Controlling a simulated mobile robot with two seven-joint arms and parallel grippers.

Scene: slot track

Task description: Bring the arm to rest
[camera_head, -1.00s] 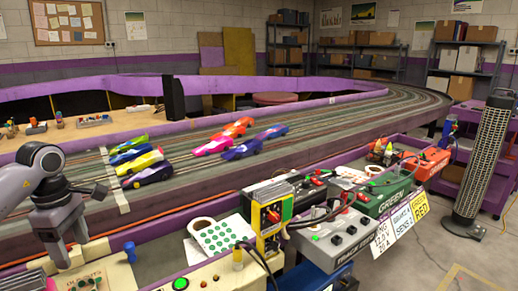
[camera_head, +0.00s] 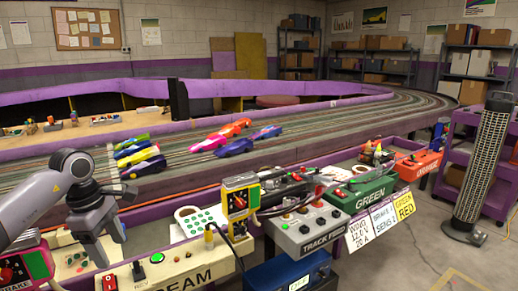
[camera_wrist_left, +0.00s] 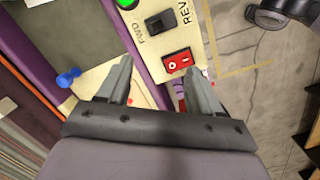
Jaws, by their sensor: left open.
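My left arm comes in from the left in the head view. Its gripper (camera_head: 97,258) points down above the cluttered near ledge beside the track. In the left wrist view the gripper's (camera_wrist_left: 158,68) two fingers stand apart with nothing between them. A control box with a red rocker switch (camera_wrist_left: 177,64) lies beyond the fingertips; I cannot tell the exact gap. My right gripper is in neither view.
The slot track (camera_head: 330,115) with several toy cars (camera_head: 235,130) runs behind the ledge. A cream box (camera_head: 165,265), yellow box (camera_head: 240,195), grey track box (camera_head: 308,230) and green case (camera_head: 362,194) crowd the right. Open floor (camera_head: 420,245) lies farther right.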

